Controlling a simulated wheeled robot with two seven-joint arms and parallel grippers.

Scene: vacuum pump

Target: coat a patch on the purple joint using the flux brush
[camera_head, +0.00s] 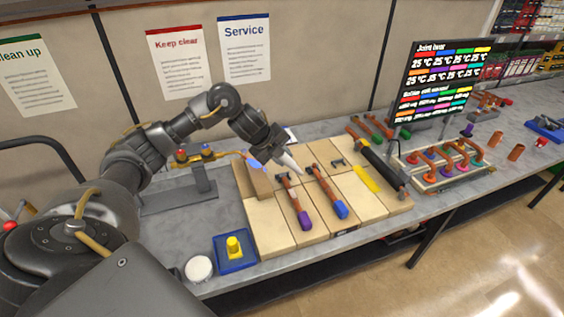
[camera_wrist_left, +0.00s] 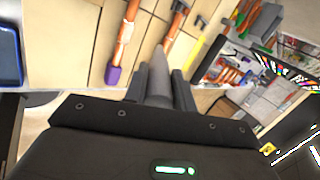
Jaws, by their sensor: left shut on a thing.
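The purple joint (camera_head: 305,220) is the purple end of a copper pipe lying on the pale block work surface (camera_head: 270,233). It also shows in the left wrist view (camera_wrist_left: 112,76), left of the fingers. My left gripper (camera_head: 288,160) is above the blocks, near the far end of the pipe and away from the purple end. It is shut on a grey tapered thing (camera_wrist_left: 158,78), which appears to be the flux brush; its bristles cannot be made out. My right gripper is not in view.
A blue-ended copper pipe (camera_head: 340,207) lies right of the purple one. A black cylindrical tool (camera_head: 382,164) lies further right. A blue tray (camera_head: 222,262) with a yellow piece and a white round tin (camera_head: 199,268) are at the front left. A pipe rack (camera_head: 440,180) stands at right.

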